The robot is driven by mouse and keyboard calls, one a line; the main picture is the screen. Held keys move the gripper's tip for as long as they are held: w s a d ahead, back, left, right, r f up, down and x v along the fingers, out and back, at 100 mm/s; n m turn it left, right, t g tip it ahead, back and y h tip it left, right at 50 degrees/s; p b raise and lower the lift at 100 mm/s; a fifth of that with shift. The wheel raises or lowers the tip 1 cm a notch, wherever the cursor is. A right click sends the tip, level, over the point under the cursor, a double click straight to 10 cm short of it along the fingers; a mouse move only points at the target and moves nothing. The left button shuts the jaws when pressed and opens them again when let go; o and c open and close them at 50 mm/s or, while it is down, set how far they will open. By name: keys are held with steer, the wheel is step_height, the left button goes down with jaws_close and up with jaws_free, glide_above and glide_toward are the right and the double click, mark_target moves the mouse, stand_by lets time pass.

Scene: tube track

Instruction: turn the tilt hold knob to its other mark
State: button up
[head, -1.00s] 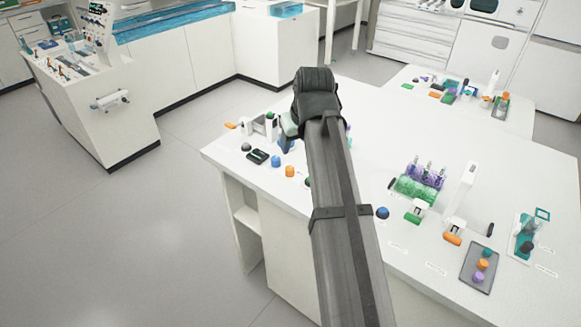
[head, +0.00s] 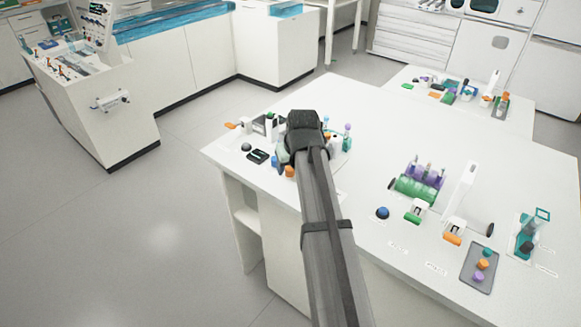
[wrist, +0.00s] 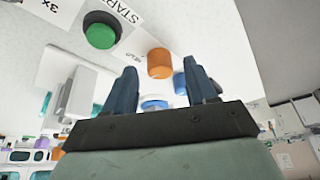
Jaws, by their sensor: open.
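An orange knob (wrist: 160,62), which may be the tilt hold knob, stands on the white bench top in the wrist view. Small print beside it is too small to read surely. It also shows in the head view (head: 289,171), at the bench's front left. My gripper (wrist: 160,70) is open, with its blue fingers apart on either side of the knob in the picture. I cannot tell how far above it they are. Nothing is held. In the head view my gripper (head: 292,152) hides its own fingertips and part of the controls.
A green button (wrist: 101,32) marked START is left of the knob. A blue knob (head: 275,161) and a black box (head: 258,156) stand close by. A green roller rack (head: 415,189) with purple tubes is farther right.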

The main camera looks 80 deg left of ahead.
steer(key=shift+a+f, duration=0.25)
steer(key=shift+f, duration=0.25)
